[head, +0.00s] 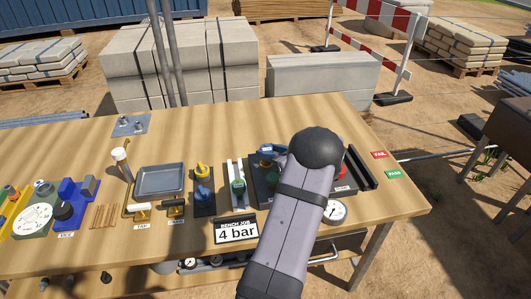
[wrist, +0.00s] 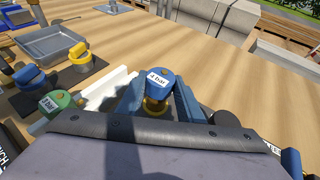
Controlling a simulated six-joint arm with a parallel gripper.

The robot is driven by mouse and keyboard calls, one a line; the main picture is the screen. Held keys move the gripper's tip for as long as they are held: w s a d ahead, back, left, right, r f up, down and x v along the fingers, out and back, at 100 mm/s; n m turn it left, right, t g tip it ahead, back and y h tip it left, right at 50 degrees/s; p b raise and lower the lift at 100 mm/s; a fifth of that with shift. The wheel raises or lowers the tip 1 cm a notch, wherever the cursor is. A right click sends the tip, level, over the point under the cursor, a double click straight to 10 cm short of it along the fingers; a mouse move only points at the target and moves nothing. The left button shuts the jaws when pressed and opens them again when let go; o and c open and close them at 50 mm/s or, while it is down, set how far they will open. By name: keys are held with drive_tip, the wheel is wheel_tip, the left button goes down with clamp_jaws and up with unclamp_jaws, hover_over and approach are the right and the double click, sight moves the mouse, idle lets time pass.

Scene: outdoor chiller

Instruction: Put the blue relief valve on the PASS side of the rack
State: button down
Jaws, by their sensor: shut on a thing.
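A blue-capped relief valve (wrist: 160,82) with a "4 bar" label and a brass-yellow lower part is between the fingers of my gripper (wrist: 157,100) in the wrist view. The fingers are shut on it. Its blue cap (head: 268,150) shows beside my arm in the head view, above or near a dark block (head: 262,190); I cannot tell whether it touches the block. A dark rail (head: 362,167), perhaps part of the rack, is at the right, with a red FAIL label (head: 379,154) and a green PASS label (head: 394,174) beside it. My arm hides much of that area.
A dark mat holds another blue valve (head: 203,194) and a yellow one (head: 202,171). A green valve (head: 238,186) stands by a white holder. A grey tray (head: 160,179), a "4 bar" sign (head: 236,230) and a gauge (head: 335,211) are also on the table. The back strip is clear.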

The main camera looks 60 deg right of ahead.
sight(269, 149)
drive_tip(key=shift+r, duration=0.55)
drive_tip(key=shift+r+p, duration=1.9)
drive_tip(key=shift+r, duration=0.7)
drive_tip(key=c, duration=1.8)
unclamp_jaws()
drive_tip(key=shift+c, duration=0.2)
clamp_jaws()
